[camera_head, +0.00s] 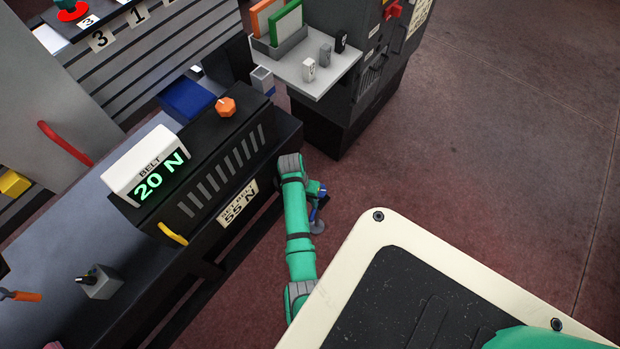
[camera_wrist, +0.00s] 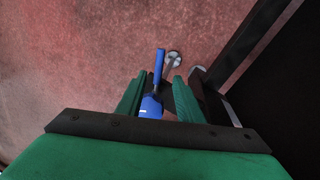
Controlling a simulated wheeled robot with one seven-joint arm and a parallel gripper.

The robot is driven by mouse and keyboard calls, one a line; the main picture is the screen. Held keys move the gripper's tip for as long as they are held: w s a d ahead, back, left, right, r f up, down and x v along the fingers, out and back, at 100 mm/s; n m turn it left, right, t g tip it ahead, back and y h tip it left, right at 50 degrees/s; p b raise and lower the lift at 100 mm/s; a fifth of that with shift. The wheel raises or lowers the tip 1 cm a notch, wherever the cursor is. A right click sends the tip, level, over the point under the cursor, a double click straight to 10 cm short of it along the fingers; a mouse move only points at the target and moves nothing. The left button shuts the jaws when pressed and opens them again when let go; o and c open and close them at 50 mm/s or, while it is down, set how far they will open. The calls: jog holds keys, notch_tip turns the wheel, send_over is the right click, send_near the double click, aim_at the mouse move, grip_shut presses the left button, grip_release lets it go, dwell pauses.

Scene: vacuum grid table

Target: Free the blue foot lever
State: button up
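The blue foot lever (camera_wrist: 158,68) shows in the wrist view as an upright blue bar just beyond and between my fingertips. Below it, a wider blue piece (camera_wrist: 151,106) with a small white mark sits between my fingers. My gripper (camera_wrist: 161,78) has its two green fingers apart, and I see no clear grip on the lever. A grey metal disc on a rod (camera_wrist: 174,59) is next to the lever. In the head view, blue parts (camera_head: 316,190) show low beside the machine, just right of my green arm. My fingers are hard to make out there.
The belt machine (camera_head: 225,165) with a "20 N" display (camera_head: 160,174) stands left of my arm. A dark frame bar (camera_wrist: 245,45) runs close right of my fingers in the wrist view. A cabinet with a white shelf (camera_head: 318,72) stands behind. The reddish floor (camera_head: 480,130) to the right is clear.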

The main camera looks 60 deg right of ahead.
jog(key=shift+w+a+r, duration=0.1)
jog(key=shift+r, duration=0.55)
jog(key=shift+w+a+r, duration=0.1)
jog(key=shift+r, duration=0.55)
jog(key=shift+d, duration=0.1)
